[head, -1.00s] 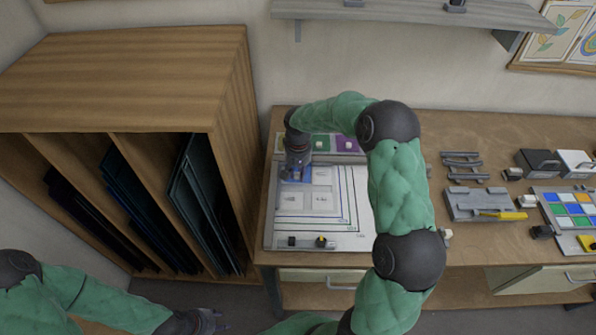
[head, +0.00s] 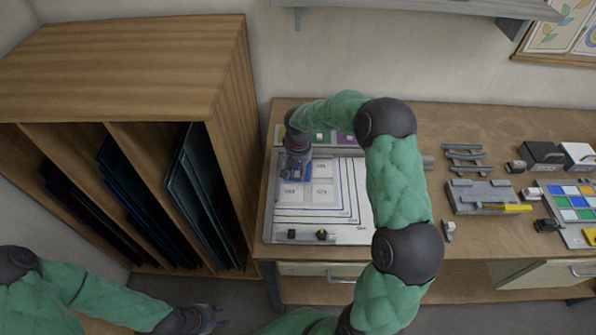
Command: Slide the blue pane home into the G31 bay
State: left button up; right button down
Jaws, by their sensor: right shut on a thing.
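The white board (head: 340,234) lies on the bench's left part and has several pale square bays (head: 321,190) inside coloured corner lines. The bay labels are too small to read, so I cannot tell which is G31. My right gripper (head: 297,173) points down over the board's far left bay. It is shut on the blue pane (head: 294,177), of which only small blue parts show. The gripper hides the rest, and I cannot tell whether the pane is seated. My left gripper (head: 212,318) is empty and open, low in front of the rack, away from the board.
A wooden rack (head: 230,100) with dark upright sheets stands left of the bench (head: 440,270). A shelf (head: 420,8) hangs above. Grey fixtures (head: 483,195) and a tray of coloured squares (head: 572,205) are to the right. My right arm crosses the board's right side.

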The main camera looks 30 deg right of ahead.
jog(key=shift+n, duration=0.3)
jog(key=shift+f, duration=0.1)
dwell(0.8)
jog(key=shift+w+a, duration=0.15)
jog(key=shift+w, duration=0.4)
jog(key=shift+w+a, duration=0.15)
jog(key=shift+w, duration=0.4)
dwell(1.2)
jog(key=shift+w, duration=0.2)
dwell(0.7)
jog(key=c, duration=1)
grip_release()
jog(key=shift+s+r+p, duration=0.1)
jog(key=shift+r+p, duration=1.9)
jog(key=shift+r, duration=1.55)
